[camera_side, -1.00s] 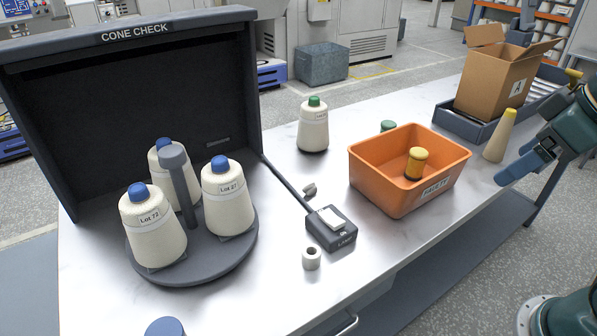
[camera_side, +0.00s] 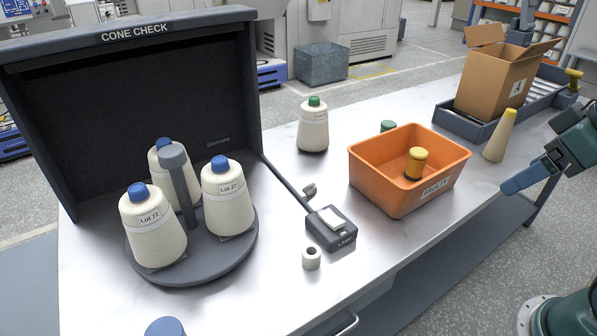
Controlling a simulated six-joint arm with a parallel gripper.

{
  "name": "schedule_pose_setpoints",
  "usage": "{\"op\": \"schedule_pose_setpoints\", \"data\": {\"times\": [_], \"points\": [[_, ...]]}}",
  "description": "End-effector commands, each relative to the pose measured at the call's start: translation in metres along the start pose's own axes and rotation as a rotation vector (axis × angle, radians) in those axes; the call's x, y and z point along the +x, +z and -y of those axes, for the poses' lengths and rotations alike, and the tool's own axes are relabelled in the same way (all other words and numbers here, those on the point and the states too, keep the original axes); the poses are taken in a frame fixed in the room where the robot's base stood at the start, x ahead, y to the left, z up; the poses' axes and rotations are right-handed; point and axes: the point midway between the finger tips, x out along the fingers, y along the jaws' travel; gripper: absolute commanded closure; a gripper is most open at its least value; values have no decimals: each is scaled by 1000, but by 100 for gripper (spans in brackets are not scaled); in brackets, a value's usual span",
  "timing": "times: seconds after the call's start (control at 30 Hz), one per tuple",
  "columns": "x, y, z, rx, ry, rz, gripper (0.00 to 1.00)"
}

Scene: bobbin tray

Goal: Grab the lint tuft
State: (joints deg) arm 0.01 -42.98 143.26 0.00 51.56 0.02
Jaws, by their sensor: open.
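A small grey lump (camera_side: 309,189), which looks like the lint tuft, lies on the pale bench top just behind the dark switch box (camera_side: 331,228). It is too small to make out its texture. My gripper (camera_side: 522,178) is at the right edge of the view, near the bench's right front edge, with blue fingers pointing left. It is open, with nothing seen between the fingers. It is far to the right of the grey lump, with the orange bin (camera_side: 392,190) between them.
A turntable (camera_side: 190,272) with cream yarn cones stands in the dark booth at left. A green-topped cone (camera_side: 313,128) stands behind the lump and a short white tube (camera_side: 311,258) in front. An empty pale cone (camera_side: 499,136) and cardboard box (camera_side: 495,80) are at right.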

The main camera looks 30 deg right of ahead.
Motion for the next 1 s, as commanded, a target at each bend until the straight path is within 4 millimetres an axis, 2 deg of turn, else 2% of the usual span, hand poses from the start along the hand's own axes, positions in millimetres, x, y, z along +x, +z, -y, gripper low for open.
{"op": "schedule_pose_setpoints", "data": {"times": [0.3, 0.47, 0.8, 1.0], "points": [[0, 0, 0, 0, 0, 0, 22], [0, 0, 0, 0, 0, 0, 52], [0, -1, 0, 3, -1, 1, 52], [-2, -16, 4, 49, -13, 13, 52]]}}
